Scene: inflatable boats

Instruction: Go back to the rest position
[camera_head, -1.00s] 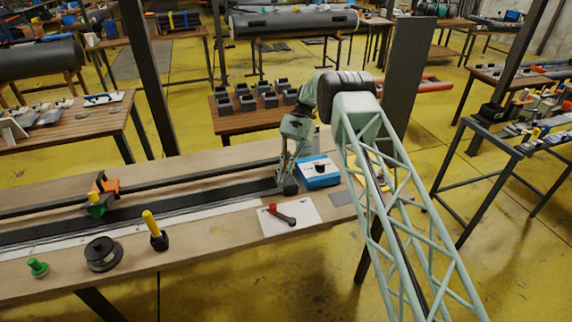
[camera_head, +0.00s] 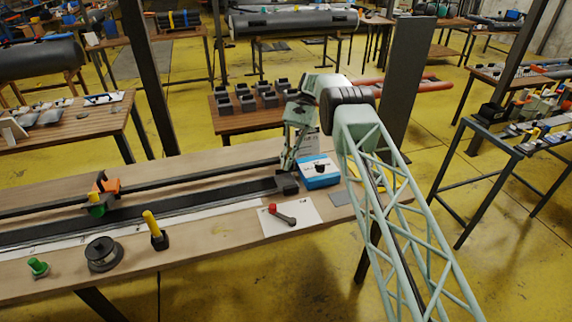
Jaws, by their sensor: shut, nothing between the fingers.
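My gripper (camera_head: 287,166) points down at the right end of the long workbench (camera_head: 215,245), above or just behind a small dark block (camera_head: 287,184). It looks shut with nothing held, though its tips are small in the view and I cannot tell if they touch the block. The pale green lattice arm comes in from the lower right and bends over at a dark joint above the bench. A blue and white box (camera_head: 319,171) stands just right of the gripper.
A red-headed tool (camera_head: 282,215) lies on a white sheet (camera_head: 305,212) in front. A black strip (camera_head: 140,212) runs along the bench with an orange and green tool (camera_head: 103,193) on it. A yellow-handled tool (camera_head: 155,231), a dark spool (camera_head: 102,254) and a green knob (camera_head: 38,267) stand left. A dark post (camera_head: 408,88) rises behind the arm.

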